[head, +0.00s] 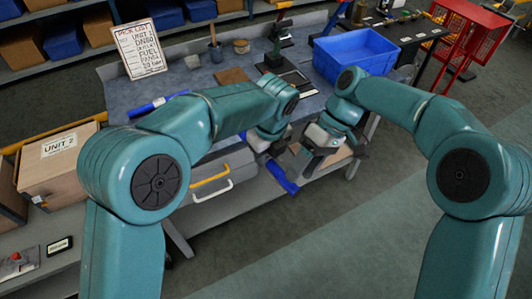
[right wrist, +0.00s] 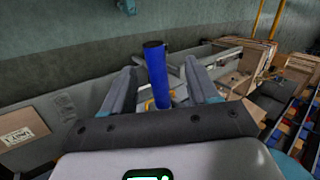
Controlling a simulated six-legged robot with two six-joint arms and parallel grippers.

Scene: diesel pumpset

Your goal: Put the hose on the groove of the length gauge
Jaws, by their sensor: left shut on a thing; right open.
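The blue hose (head: 283,178) hangs at a slant below my left gripper (head: 270,145), in front of the bench edge. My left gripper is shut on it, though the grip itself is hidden. In the right wrist view the hose (right wrist: 156,75) stands nearly upright with a dark end, seen between the fingers of my right gripper (right wrist: 160,90). My right gripper (head: 312,158) is open close to the hose; I cannot tell whether it touches. A blue bar with a pale middle (head: 158,103) lies on the bench at left; I cannot tell if it is the length gauge.
A cardboard box (head: 60,160) stands at left. A red wire cart (head: 475,40) is at right. Open floor lies in front.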

